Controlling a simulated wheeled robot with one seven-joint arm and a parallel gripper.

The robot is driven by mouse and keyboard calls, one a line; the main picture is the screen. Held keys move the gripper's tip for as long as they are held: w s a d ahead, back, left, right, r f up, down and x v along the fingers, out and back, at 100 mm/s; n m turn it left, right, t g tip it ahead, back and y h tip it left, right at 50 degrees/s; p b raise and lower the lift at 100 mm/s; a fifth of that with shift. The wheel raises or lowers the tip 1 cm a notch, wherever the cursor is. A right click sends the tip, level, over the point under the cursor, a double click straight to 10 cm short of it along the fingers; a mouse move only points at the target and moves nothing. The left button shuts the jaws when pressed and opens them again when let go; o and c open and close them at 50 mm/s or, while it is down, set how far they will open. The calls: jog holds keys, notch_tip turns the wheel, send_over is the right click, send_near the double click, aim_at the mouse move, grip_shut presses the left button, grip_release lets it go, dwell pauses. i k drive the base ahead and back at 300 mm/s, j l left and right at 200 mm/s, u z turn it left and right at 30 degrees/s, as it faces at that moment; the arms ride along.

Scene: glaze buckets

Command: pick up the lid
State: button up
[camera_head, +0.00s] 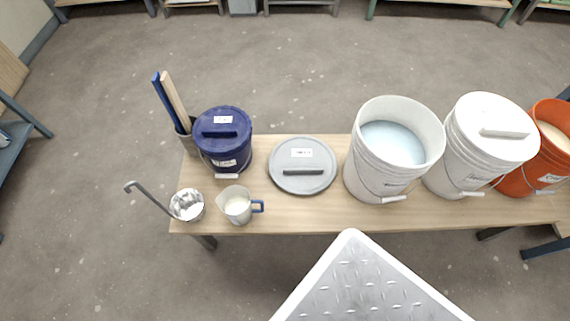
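A round grey lid (302,161) with a dark bar handle and a small white label lies flat on the wooden bench (270,218). It sits between the blue lidded bucket (223,143) on its left and an open white bucket (393,150) on its right. The open white bucket holds pale blue liquid. A white bucket (482,146) further right has a white lid on it. My gripper is not in view.
An orange bucket (541,150) stands at the right end. A pitcher (238,205), a ladle (186,205) and a holder with sticks (177,105) stand at the left. A pale textured plate (365,290) fills the bottom front. Open floor lies behind the bench.

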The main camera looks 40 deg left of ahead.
aim_at(298, 165)
jog(key=u, duration=1.5)
jog(key=z, duration=1.7)
jog(key=u, duration=0.6)
jog(key=j+u, duration=0.4)
jog(key=i+j+u, duration=0.1)
jog(key=j+u, duration=0.25)
jog(key=i+j+u, duration=0.1)
jog(key=j+u, duration=0.3)
jog(key=i+j, duration=0.1)
jog(key=j, duration=0.3)
jog(key=i, duration=0.1)
